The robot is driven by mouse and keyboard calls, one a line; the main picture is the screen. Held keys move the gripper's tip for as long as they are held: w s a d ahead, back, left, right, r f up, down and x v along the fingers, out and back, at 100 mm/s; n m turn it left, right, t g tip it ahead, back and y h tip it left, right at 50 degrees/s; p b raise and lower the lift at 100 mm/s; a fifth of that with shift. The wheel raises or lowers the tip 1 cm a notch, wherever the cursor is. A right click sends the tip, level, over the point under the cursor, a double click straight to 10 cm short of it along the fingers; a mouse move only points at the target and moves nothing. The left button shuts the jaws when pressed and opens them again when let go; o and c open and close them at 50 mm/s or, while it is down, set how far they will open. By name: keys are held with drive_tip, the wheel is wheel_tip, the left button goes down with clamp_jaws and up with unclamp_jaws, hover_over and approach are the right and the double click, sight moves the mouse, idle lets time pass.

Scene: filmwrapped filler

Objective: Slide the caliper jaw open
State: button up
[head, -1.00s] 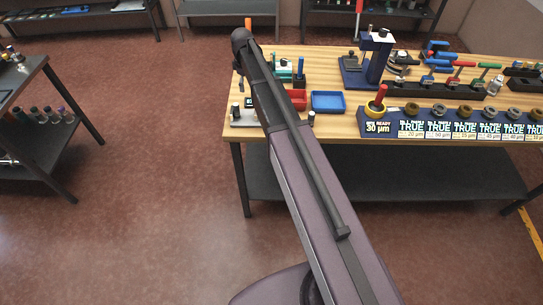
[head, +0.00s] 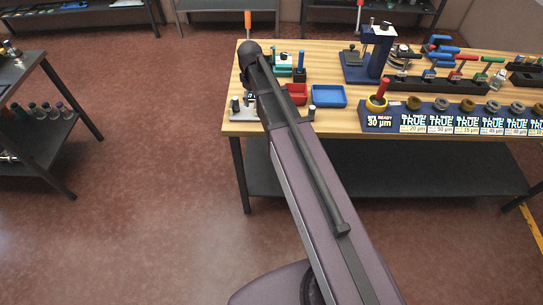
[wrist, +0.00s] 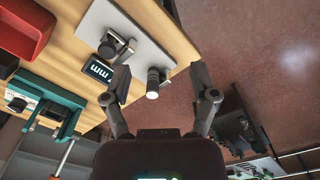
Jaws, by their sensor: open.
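The caliper appears to be the pale grey plate (wrist: 92,19) with posts and a small dark "mm" display (wrist: 98,68) near the wooden bench's edge. In the wrist view a dark cylindrical post with a bright white end (wrist: 153,88) stands between the fingers. A second dark post (wrist: 108,47) rises next to the display. My gripper (wrist: 161,80) is open, one finger on each side of the white-ended post. I cannot tell whether either finger touches it. In the head view the plate (head: 240,115) is partly hidden by my arm, which also hides the fingers.
A red tray (head: 297,94) and a blue tray (head: 328,96) sit right of the plate. A teal fixture (head: 283,68) stands behind them. A blue stand (head: 376,55) and a row of labelled gauges (head: 440,122) fill the bench further right.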

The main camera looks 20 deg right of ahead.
drive_tip(key=s+f+m+b, duration=0.2)
drive_tip(key=s+f+m, duration=0.1)
drive_tip(key=s, duration=0.6)
drive_tip(key=s+f+m+b, duration=0.2)
drive_tip(key=s+m+b, duration=0.1)
drive_tip(key=s, duration=0.7)
drive_tip(key=shift+s+d+f, duration=0.25)
drive_tip(key=shift+f, duration=0.15)
